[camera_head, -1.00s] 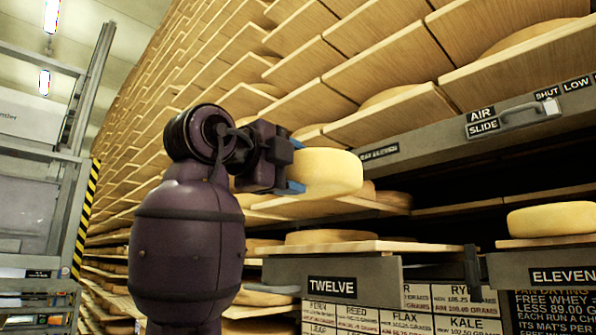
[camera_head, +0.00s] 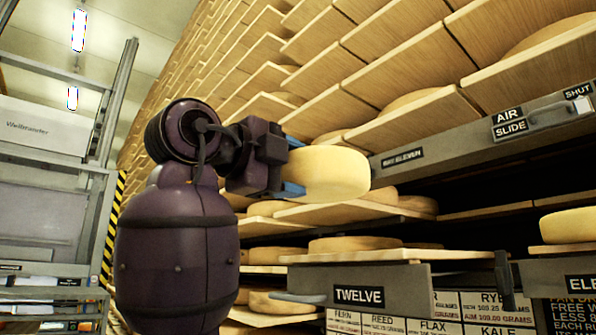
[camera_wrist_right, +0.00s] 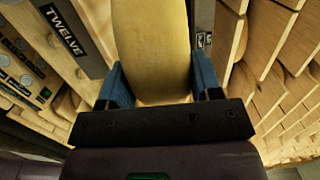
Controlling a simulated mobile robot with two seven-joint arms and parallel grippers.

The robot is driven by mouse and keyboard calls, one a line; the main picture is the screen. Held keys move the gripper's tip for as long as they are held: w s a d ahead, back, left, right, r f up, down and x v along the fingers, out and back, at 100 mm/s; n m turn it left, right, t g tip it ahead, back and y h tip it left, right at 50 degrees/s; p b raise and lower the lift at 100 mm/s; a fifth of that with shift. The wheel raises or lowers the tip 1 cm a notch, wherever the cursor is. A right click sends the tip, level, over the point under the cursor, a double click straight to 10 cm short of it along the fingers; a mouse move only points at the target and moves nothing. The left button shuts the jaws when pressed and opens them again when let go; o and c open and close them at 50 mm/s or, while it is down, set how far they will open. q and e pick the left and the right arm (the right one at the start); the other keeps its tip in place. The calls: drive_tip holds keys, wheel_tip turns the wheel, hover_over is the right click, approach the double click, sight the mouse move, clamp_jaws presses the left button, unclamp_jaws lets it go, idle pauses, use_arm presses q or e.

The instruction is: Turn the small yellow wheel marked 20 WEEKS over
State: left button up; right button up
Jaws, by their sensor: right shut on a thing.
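My right gripper (camera_head: 292,189) is shut on a small yellow cheese wheel (camera_head: 328,173) and holds it in the air, clear of the shelf boards. The wheel's pale, smooth rim and part of a face show in the head view; no 20 WEEKS mark is readable on it. In the right wrist view the yellow wheel (camera_wrist_right: 153,40) stands between the two blue fingers (camera_wrist_right: 153,88), which press on it from both sides. Its far part is cut off by the frame's top. My left gripper is not in view.
Below the held wheel, a wheel (camera_head: 352,244) lies on a board above the TWELVE label (camera_head: 359,296). Another wheel (camera_head: 568,225) lies at right. The AIR SLIDE beam (camera_head: 470,140) runs behind. Shelves of wheels rise above; a metal rack (camera_head: 60,190) stands at left.

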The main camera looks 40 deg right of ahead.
drive_tip(key=s+a, duration=0.1)
drive_tip(key=a, duration=1)
drive_tip(key=shift+s, duration=0.4)
idle(0.7)
drive_tip(key=shift+r, duration=0.1)
drive_tip(key=shift+d, duration=0.1)
idle(0.3)
drive_tip(key=shift+w+d, duration=0.15)
drive_tip(key=shift+d, duration=0.8)
drive_tip(key=shift+w+d, duration=0.2)
drive_tip(key=shift+d, duration=0.7)
drive_tip(key=shift+w+d, duration=0.15)
drive_tip(key=shift+d, duration=0.8)
drive_tip(key=shift+a, duration=0.15)
